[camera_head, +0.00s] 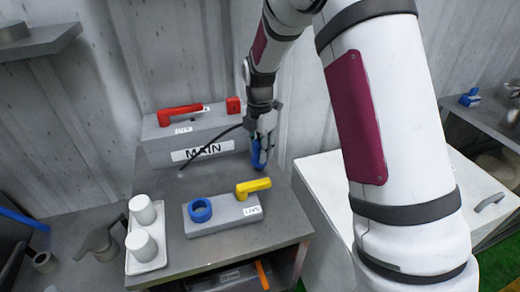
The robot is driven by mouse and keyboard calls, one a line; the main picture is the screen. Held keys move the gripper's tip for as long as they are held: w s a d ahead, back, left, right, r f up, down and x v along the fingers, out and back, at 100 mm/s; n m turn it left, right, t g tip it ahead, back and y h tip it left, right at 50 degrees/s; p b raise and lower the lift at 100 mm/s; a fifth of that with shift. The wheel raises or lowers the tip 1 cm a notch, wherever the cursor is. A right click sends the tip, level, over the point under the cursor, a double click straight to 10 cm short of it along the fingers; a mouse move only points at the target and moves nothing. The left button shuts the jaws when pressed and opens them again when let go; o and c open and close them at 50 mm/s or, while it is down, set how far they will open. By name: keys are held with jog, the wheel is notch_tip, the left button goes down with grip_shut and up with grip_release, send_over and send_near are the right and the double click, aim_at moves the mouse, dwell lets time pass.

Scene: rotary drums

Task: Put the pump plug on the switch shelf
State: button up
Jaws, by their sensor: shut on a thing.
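My gripper (261,142) hangs fingers down over the back right of a grey-topped stand. It is shut on a blue piece (257,158), which looks like the pump plug; the fingers partly hide it. A black cable runs from beside the gripper down to the left, its end near the stand's back left. The grey stand top (180,248), which seems to be the switch shelf, bears a box labelled MAIN with a red handle (180,114) and a smaller box with a yellow handle (253,187) and blue ring (200,216). I cannot tell whether the plug touches the top.
A white tray (150,264) with two white cups stands at the stand's left edge. A white cabinet (325,195) is close on the right. A lower level holds an orange-handled item (262,275). A corrugated wall (170,55) closes the back. My arm hides part of the right side.

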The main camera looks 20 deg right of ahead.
jog(key=shift+f, duration=0.25)
jog(key=o, duration=1.2)
jog(key=shift+r, duration=0.1)
notch_tip(320, 180, up, 12)
jog(key=shift+b, duration=0.6)
jog(key=s+r+m+t, duration=0.2)
jog(key=s+r+m, duration=0.75)
jog(key=s, duration=0.45)
jog(key=s+m+t, duration=0.1)
jog(key=s+m, duration=0.3)
jog(key=s, duration=0.1)
jog(key=s+f+m+t, duration=0.1)
jog(key=s+m, duration=0.9)
jog(key=s, duration=0.1)
jog(key=shift+s+d+f+t, duration=0.1)
jog(key=shift+f+t, duration=0.2)
jog(key=shift+t, duration=0.1)
